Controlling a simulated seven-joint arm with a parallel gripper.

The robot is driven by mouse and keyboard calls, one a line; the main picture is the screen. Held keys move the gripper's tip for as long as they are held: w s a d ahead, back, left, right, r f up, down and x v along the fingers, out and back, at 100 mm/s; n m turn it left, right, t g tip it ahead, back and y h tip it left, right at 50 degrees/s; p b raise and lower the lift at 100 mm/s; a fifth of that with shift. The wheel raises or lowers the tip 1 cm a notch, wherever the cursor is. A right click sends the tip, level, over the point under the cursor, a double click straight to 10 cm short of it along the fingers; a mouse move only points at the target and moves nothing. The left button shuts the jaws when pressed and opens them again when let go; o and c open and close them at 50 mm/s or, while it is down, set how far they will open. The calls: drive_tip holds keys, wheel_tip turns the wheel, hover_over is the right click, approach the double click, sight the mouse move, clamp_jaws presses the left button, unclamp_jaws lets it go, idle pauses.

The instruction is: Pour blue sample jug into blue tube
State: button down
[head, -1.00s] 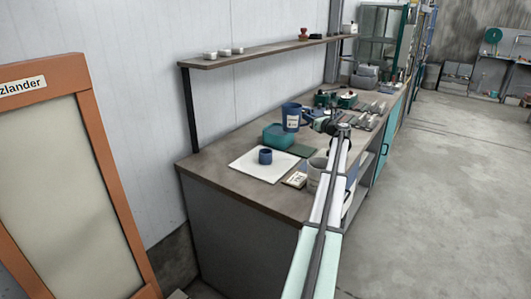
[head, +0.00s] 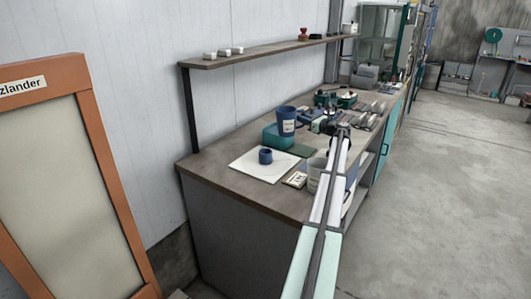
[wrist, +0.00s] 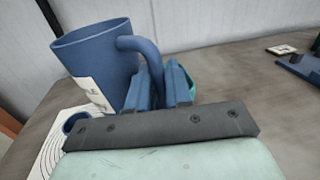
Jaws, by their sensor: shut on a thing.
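The blue sample jug (head: 287,122), with a white label, is in the air in front of the teal box. It tilts a little to the left. In the wrist view the jug (wrist: 98,58) is large, and my gripper (wrist: 164,84) is shut on its handle. My gripper (head: 303,116) also shows at the jug's right side in the head view. The short blue tube (head: 265,156) stands upright on a white mat (head: 248,167), below and left of the jug. In the wrist view the tube (wrist: 74,121) is partly hidden below the jug.
A teal box (head: 272,138) stands behind the mat, with a dark green pad (head: 301,150) beside it. A small labelled block (head: 295,180) and a grey-white container (head: 314,175) are near the bench's front edge. A shelf (head: 270,49) runs above the bench.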

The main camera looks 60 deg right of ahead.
sight(295, 113)
drive_tip(key=shift+w+a+r+n, duration=0.2)
drive_tip(key=shift+a+r+n, duration=0.15)
drive_tip(key=shift+a+n, duration=0.6)
drive_tip(key=shift+w+a+r+n, duration=0.35)
drive_tip(key=shift+a+n, duration=0.35)
drive_tip(key=shift+n, duration=0.5)
drive_tip(key=shift+w+a+r+n, duration=0.1)
drive_tip(key=shift+a+r+n, duration=0.3)
drive_tip(key=shift+a+n, duration=0.55)
drive_tip(key=shift+w+a+r+n+h, duration=0.15)
drive_tip(key=shift+a+r+n, duration=0.1)
drive_tip(key=shift+r+n, duration=0.25)
drive_tip(key=shift+a+r+n+h, duration=0.15)
drive_tip(key=shift+a+r+n, duration=0.05)
drive_tip(key=shift+r+n, duration=0.3)
drive_tip(key=shift+w+a+r+n+p, duration=0.1)
drive_tip(key=shift+a+r+n+p, duration=0.3)
drive_tip(key=shift+n, duration=0.4)
drive_tip(key=shift+w+a+n+h, duration=0.15)
drive_tip(key=shift+w+a+n, duration=0.05)
drive_tip(key=shift+a+n, duration=0.55)
drive_tip(key=shift+w+a+n+h, duration=0.15)
drive_tip(key=shift+a+n, duration=0.35)
drive_tip(key=shift+n, duration=0.45)
idle(1.4)
